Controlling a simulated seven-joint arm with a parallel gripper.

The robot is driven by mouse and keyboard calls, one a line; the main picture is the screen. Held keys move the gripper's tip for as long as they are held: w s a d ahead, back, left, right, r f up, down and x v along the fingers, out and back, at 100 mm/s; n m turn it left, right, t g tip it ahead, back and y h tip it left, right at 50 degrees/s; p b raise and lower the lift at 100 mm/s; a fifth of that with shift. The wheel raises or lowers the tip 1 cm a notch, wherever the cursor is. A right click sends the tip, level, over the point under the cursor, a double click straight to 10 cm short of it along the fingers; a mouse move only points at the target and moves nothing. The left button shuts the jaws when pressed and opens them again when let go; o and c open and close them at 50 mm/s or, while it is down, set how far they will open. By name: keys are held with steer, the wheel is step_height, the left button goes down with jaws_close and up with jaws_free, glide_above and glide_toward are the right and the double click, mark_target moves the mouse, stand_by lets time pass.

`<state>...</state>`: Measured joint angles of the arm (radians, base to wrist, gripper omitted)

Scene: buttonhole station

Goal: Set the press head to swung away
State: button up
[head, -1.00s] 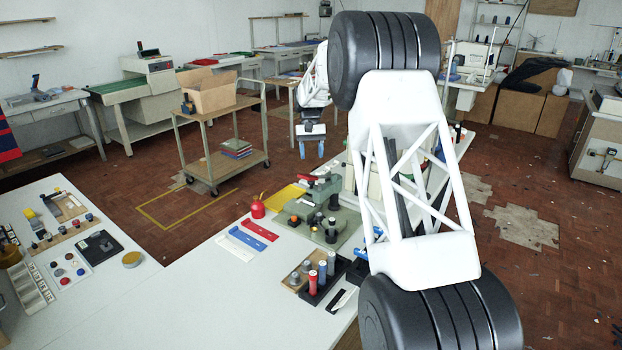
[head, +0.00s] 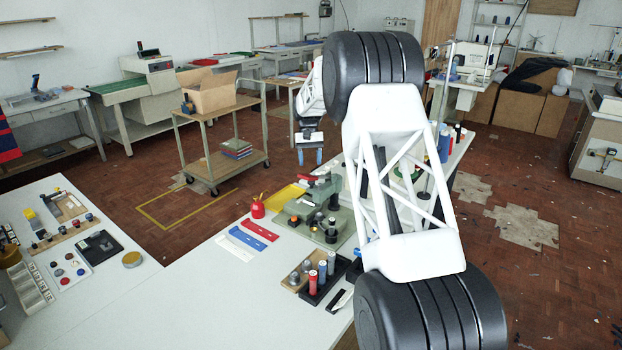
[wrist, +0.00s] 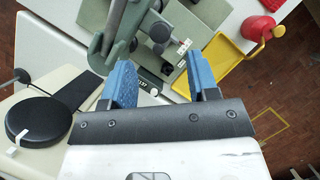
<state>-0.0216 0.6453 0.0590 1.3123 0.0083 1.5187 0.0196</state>
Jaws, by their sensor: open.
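The grey-green press (head: 318,200) stands on its green base plate near the far edge of the white table, with a red handle (head: 308,178) at its top left. In the wrist view the press (wrist: 115,30) fills the top, partly cut off by the frame edge. I cannot tell for sure how its head is turned. My gripper (head: 310,157) hangs above and beyond the press in the head view, blue fingers pointing down. In the wrist view my gripper (wrist: 161,82) has its fingers apart, with nothing held between them and the press just ahead.
A yellow tray (wrist: 222,62) and a red bottle (wrist: 255,27) sit beside the press. Red, blue and white strips (head: 247,239) lie in front. A dark rack with red and blue cylinders (head: 320,278) stands nearer. A round black pad (wrist: 38,118) is left in the wrist view.

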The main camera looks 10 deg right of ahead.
mark_target(324, 184)
steer(key=shift+x, duration=3.3)
steer(key=shift+c, duration=0.4)
jaws_close()
